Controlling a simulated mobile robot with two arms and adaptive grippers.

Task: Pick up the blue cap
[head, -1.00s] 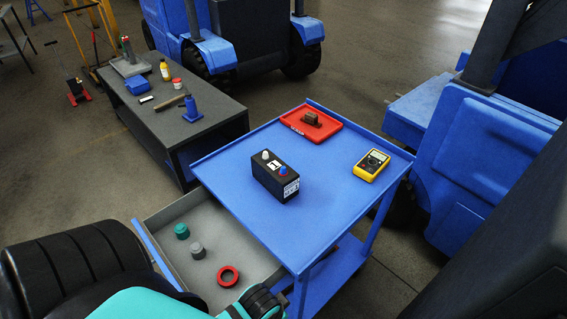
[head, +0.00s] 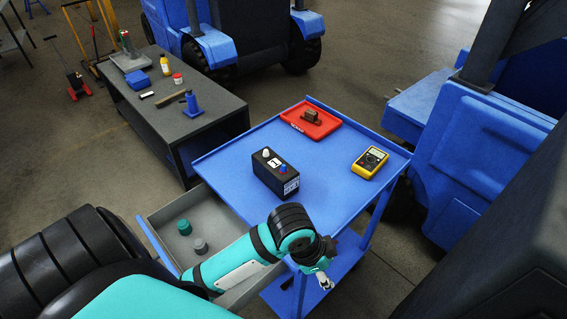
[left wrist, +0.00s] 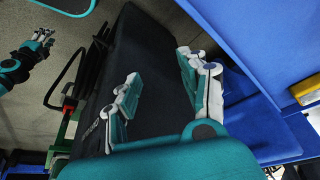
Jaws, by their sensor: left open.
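The blue cap (head: 283,169) sits on one terminal of a black battery (head: 270,181) on the blue cart's top. A white cap (head: 266,153) is on the other terminal. My left gripper (head: 324,279) is at the cart's near edge, nearer the camera than the battery and apart from it. In the left wrist view, its two fingers (left wrist: 165,92) are spread with nothing between them. The blue cap is not seen in that view. What looks like my right gripper (left wrist: 40,43) shows small at the upper left there; its jaw state is unclear.
The cart top (head: 232,158) has free room around the battery. A red tray (head: 325,128) holding a brown block and a yellow multimeter (head: 370,162) stand farther back. An open drawer (head: 160,218) holds a teal cap (head: 184,227) and a grey cap (head: 200,246).

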